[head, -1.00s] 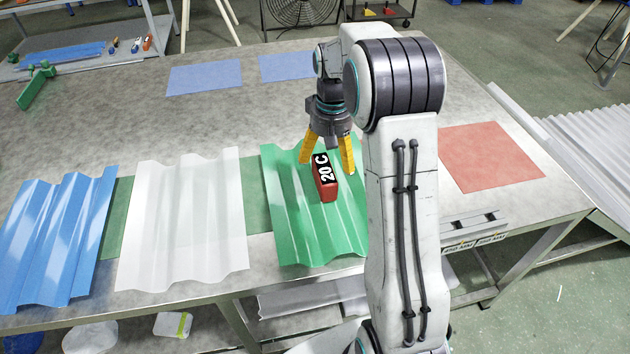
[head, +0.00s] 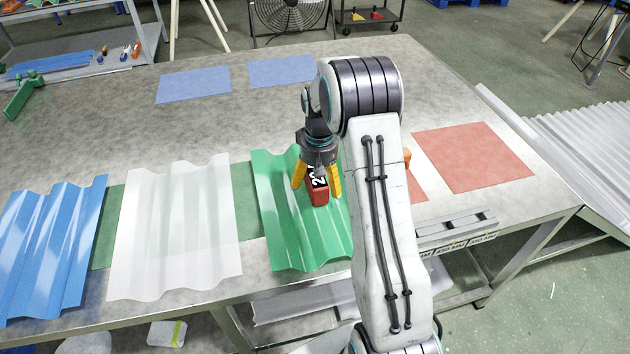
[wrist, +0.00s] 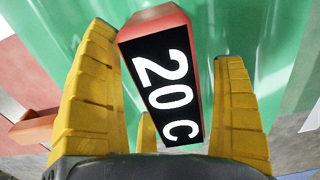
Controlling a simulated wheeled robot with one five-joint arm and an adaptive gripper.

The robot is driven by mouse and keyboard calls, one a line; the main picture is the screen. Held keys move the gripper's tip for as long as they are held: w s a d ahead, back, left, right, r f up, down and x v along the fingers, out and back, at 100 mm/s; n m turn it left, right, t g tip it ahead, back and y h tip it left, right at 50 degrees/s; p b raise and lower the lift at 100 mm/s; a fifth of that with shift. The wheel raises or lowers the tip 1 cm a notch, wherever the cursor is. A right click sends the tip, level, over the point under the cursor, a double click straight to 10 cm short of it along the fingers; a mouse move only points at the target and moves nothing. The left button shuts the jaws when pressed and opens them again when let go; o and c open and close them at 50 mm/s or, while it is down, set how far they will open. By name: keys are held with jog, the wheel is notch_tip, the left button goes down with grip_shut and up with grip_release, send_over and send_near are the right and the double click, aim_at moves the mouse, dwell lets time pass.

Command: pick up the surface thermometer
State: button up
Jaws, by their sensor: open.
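The surface thermometer (head: 319,193) is a red block with a black face reading "20 C". It lies on the green corrugated sheet (head: 285,225). In the head view my gripper (head: 317,194) is above it with yellow fingers on either side, hiding part of its face. In the wrist view the thermometer (wrist: 165,80) sits between the spread fingers of my gripper (wrist: 165,100).
A white corrugated sheet (head: 175,230) and a blue one (head: 50,250) lie to the left. Red flat squares (head: 473,157) lie on the table to the right, and blue flat squares (head: 195,85) at the back. The table's back middle is clear.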

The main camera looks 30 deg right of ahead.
jog(key=shift+f, duration=0.15)
jog(key=shift+c, duration=0.3)
jog(key=c, duration=1.2)
jog(key=shift+c, duration=0.6)
jog(key=shift+r, duration=0.2)
